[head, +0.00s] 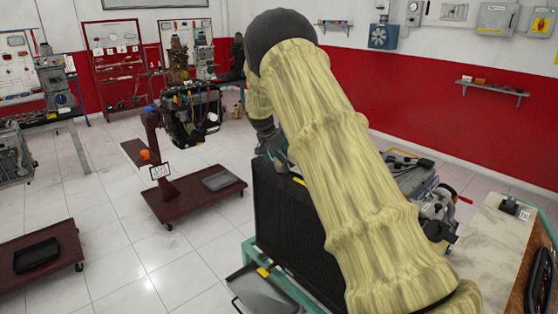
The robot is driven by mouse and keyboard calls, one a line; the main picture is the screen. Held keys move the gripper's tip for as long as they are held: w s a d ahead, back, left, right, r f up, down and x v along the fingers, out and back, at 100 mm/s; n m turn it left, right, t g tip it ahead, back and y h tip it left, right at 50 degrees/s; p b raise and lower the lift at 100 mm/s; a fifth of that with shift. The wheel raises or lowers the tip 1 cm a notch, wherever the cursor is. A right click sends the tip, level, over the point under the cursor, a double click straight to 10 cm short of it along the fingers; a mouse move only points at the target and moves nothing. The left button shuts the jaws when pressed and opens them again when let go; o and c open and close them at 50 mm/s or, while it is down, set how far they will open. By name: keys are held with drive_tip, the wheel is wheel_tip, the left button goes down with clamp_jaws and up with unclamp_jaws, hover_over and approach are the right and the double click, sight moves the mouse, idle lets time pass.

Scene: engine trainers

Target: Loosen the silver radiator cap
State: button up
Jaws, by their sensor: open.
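The black radiator (285,232) stands upright on a teal-framed stand in the head view, partly covered by my sleeved arm. I cannot make out the silver radiator cap; the radiator's top is largely hidden behind my arm and gripper. My gripper (277,157) is small and dark, at the far end of the arm, near the radiator's top left edge. It is open. I cannot tell whether it touches anything there.
An engine trainer with hoses (436,212) shows right of my arm. A worktop (490,240) is at the right. A maroon wheeled stand (190,198) holds an engine unit (192,112) at left. A low maroon cart (62,250) is front left. Tiled floor between is clear.

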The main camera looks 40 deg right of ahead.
drive_tip(key=c, duration=1)
drive_tip(key=n+t+b, duration=0.1)
drive_tip(key=n+b, duration=0.1)
drive_tip(key=n, duration=0.1)
drive_tip(key=shift+s+f+n, duration=0.1)
drive_tip(key=shift+s+n, duration=0.05)
drive_tip(key=shift+n, duration=0.25)
drive_tip(key=n+t, duration=0.1)
drive_tip(key=n, duration=0.1)
drive_tip(key=n+t+y+b, duration=0.1)
drive_tip(key=n, duration=0.1)
drive_tip(key=shift+s+d+n+b, duration=0.1)
drive_tip(key=shift+d+n+b, duration=0.05)
drive_tip(key=shift+n+b, duration=0.15)
drive_tip(key=n, duration=0.1)
drive_tip(key=n+y, duration=0.1)
drive_tip(key=n, duration=0.1)
drive_tip(key=n+t+y, duration=0.1)
drive_tip(key=n, duration=0.1)
drive_tip(key=shift+s+d, duration=0.1)
drive_tip(key=shift+d, duration=0.15)
drive_tip(key=shift+d+n+y, duration=0.1)
drive_tip(key=shift+n+y, duration=0.8)
drive_tip(key=shift+n, duration=1.3)
